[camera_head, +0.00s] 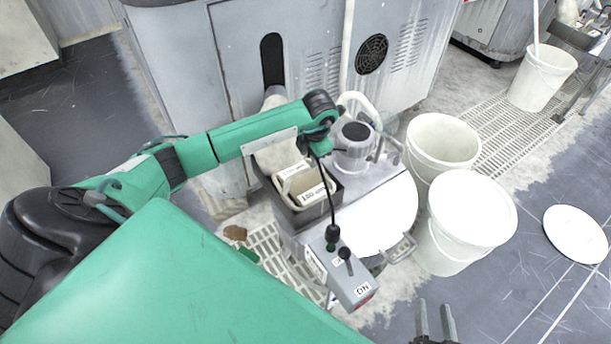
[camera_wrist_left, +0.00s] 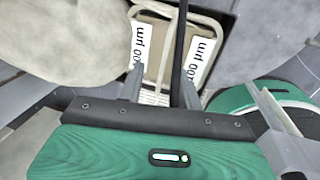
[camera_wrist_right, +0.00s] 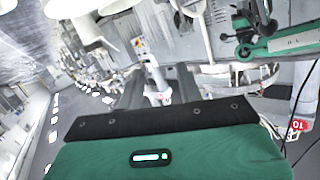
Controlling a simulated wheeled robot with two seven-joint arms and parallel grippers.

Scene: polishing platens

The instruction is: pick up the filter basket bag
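The filter basket bag (camera_head: 305,186) is beige with a pale handle frame and white labels. It sits in a dark open box at the front of the machine. In the left wrist view the bag (camera_wrist_left: 160,42) lies just beyond the fingertips, with labels reading "100 µm" on both sides. My left gripper (camera_wrist_left: 160,88) is open above the bag, its fingers apart; I cannot tell whether they touch it. In the head view its fingers are hard to make out behind the wrist. My right gripper (camera_head: 435,322) is open and empty at the bottom edge, away from the bag.
A dark cable (camera_head: 329,195) hangs down to a grey switch box (camera_head: 343,272) and crosses in front of the bag. A pump-like motor (camera_head: 355,145) stands right of it. White buckets (camera_head: 470,215) and a lid (camera_head: 575,234) are further right. A grey cabinet (camera_head: 215,60) stands behind.

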